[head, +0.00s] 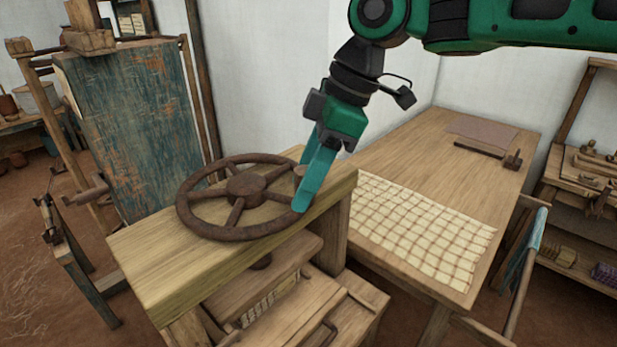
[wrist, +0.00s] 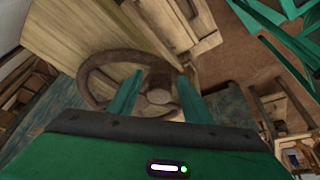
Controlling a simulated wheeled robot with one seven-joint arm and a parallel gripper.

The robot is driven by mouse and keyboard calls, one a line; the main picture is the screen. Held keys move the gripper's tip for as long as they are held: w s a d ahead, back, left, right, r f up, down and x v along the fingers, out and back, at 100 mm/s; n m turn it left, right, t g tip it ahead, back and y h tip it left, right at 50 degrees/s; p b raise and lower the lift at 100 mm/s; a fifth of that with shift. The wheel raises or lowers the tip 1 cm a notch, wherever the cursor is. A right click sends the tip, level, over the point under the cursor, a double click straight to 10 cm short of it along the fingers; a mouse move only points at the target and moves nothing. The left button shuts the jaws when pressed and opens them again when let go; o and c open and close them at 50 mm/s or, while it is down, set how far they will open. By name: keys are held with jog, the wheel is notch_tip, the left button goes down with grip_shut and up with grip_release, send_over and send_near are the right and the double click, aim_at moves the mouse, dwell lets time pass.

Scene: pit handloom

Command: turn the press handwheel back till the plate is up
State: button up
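The press handwheel (head: 246,187), dark rusty brown with spokes, lies flat above the press's thick wooden top beam (head: 140,250). An upright round knob (head: 299,172) stands on the right of its rim. My gripper (head: 306,195) reaches down at that side of the rim. In the wrist view the handwheel (wrist: 95,75) lies below my gripper (wrist: 160,76), whose two teal fingers are apart, with the round knob top (wrist: 158,97) between them. Contact cannot be told. The wooden press plate (head: 265,275) is under the beam, low and close over a pale folded stack (head: 270,300).
A wooden table (head: 400,150) with checked cloth (head: 420,228) stands right of the press. A worn blue-green panel (head: 140,120) in a wooden frame stands at left. Shelves (head: 590,240) are at far right. Open floor (head: 30,270) shows at lower left.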

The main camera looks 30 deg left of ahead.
jog(key=v, duration=1.1)
dwell(0.3)
